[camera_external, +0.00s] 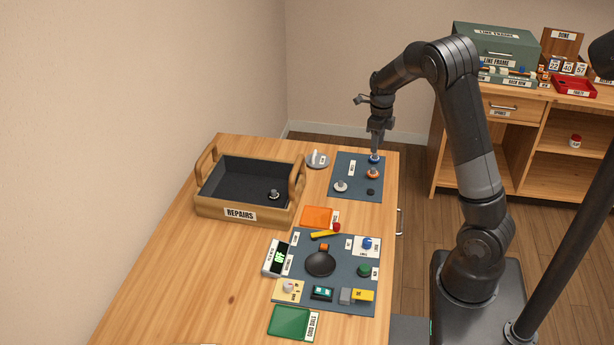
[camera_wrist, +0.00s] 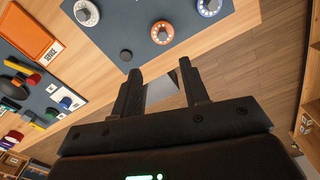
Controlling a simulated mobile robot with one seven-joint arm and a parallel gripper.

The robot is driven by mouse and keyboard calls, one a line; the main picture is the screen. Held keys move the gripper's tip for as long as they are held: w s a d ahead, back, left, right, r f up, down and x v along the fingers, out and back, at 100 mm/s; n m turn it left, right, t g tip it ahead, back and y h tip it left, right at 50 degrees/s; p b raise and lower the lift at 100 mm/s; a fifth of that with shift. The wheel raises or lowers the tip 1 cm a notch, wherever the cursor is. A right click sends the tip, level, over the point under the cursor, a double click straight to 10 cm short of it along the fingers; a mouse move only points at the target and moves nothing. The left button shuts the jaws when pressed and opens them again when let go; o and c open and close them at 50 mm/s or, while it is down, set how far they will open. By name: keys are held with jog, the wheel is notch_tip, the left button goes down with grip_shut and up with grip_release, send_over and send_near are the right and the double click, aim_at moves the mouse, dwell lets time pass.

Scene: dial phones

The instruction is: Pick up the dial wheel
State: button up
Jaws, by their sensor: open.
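Several small round dial pieces sit on the dark mat at the far end of the table. The blue one (camera_external: 374,159) is farthest, the orange one (camera_external: 373,174) is nearer, and the white one (camera_external: 341,186) is to the left. In the wrist view the orange-rimmed dial (camera_wrist: 162,33), the white dial (camera_wrist: 87,12) and the blue-rimmed dial (camera_wrist: 209,5) lie beyond my fingers. A small black disc (camera_external: 370,192) lies by them, also in the wrist view (camera_wrist: 126,55). My gripper (camera_wrist: 161,85) is open, with no dial between its fingers. It appears above the blue dial in the external view.
A wooden REPAIRS tray (camera_external: 208,208) holds one small round piece (camera_external: 273,194). An orange tray (camera_external: 317,216) and a second mat (camera_external: 340,296) crowded with parts lie nearer. A green tray (camera_external: 290,322) is at the front.

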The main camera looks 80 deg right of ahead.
send_over(374, 169)
jog(key=f, duration=0.5)
jog(key=shift+s+a+f, duration=0.1)
jog(key=shift+a+f, duration=0.1)
jog(key=shift+a, duration=0.05)
jog(key=f, duration=0.5)
jog(key=shift+d+f, duration=0.1)
jog(key=shift+d, duration=0.2)
grip_shut()
